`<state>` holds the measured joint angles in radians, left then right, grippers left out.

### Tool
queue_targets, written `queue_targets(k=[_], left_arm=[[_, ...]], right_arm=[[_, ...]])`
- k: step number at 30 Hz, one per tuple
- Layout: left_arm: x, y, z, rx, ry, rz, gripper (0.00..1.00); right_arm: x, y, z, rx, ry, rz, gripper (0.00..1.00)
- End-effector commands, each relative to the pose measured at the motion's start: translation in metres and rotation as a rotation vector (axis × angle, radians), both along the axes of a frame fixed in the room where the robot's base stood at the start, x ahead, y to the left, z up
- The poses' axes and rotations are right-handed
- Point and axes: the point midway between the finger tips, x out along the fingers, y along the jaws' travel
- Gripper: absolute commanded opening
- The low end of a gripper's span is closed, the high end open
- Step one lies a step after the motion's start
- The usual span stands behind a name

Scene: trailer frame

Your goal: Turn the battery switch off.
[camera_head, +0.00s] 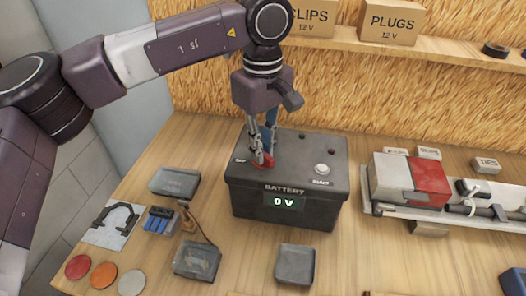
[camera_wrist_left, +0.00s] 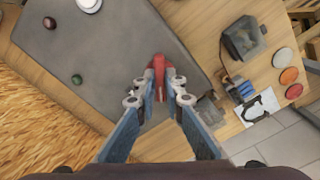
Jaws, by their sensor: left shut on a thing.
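The battery box (camera_head: 288,195) is a dark grey case on the workbench, with the word BATTERY and a green display reading 0 V on its front. The red battery switch (camera_head: 263,161) sits on the left of its top, next to a small label. My left gripper (camera_head: 264,152) reaches down from above and is shut on the red switch. In the left wrist view the red switch (camera_wrist_left: 159,68) is between the fingertips of the left gripper (camera_wrist_left: 159,95). The fingers partly hide the switch. A white round button (camera_head: 321,169) labelled RESET is on the right of the top. My right gripper is not in view.
Shallow grey trays (camera_head: 294,264) and a blue connector block (camera_head: 160,220) lie in front and left. Coloured discs (camera_head: 104,275) are at the front left. A red and white trailer model (camera_head: 410,180) stands right. A shelf with boxes (camera_head: 390,20) runs behind.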

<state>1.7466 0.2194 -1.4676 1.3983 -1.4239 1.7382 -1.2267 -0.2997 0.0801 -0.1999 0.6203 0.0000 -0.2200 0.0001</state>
Motion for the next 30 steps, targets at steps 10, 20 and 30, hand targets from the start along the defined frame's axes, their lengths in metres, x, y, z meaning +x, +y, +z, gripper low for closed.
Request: queue_targets(k=[10,20,30], left_arm=[[0.0,0.0,-0.003,-0.001,-0.001,0.246,0.0],[0.0,0.0,0.0,0.0,0.0,0.455,0.0],[0.0,0.0,-0.002,0.0,0.0,0.59,0.0]], right_arm=[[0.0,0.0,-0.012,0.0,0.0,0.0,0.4],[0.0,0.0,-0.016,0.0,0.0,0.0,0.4],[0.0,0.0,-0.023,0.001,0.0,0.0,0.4]])
